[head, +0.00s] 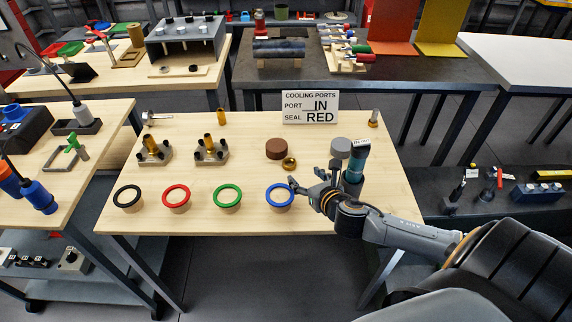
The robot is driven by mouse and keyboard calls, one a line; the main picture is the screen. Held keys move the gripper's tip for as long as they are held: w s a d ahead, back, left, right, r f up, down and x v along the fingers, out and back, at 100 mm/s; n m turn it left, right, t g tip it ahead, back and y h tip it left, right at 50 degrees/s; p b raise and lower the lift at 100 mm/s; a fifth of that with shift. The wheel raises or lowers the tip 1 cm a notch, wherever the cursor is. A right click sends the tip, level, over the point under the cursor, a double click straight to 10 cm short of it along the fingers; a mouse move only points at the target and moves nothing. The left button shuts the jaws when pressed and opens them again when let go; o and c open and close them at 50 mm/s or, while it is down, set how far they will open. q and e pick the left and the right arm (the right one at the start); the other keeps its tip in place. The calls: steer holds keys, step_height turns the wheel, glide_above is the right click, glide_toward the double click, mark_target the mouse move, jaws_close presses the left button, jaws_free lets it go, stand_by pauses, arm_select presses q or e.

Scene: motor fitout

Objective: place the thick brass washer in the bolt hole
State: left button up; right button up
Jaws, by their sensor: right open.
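A small brass ring (289,163), which looks like the thick brass washer, lies on the wooden table in front of a brown disc (276,149). My right gripper (306,181) is open with nothing seen between its fingers. It is just right of and nearer than the brass ring, close to the blue ring (279,195). I cannot make out a bolt hole. Two grey bases with upright brass fittings (153,148) (211,148) stand on the left half of the table. My left gripper is not in view.
Black (128,196), red (176,196) and green (227,196) rings sit on round stands along the front. A teal cylinder (354,168) and grey disc (340,148) stand beside my right gripper. A sign (310,107) stands at the back. The table's middle is clear.

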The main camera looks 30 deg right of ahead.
mark_target(288, 160)
steer(key=x, duration=1)
steer(key=shift+w+f, duration=0.1)
steer(key=shift+w, duration=0.1)
steer(key=shift+c, duration=0.4)
jaws_close()
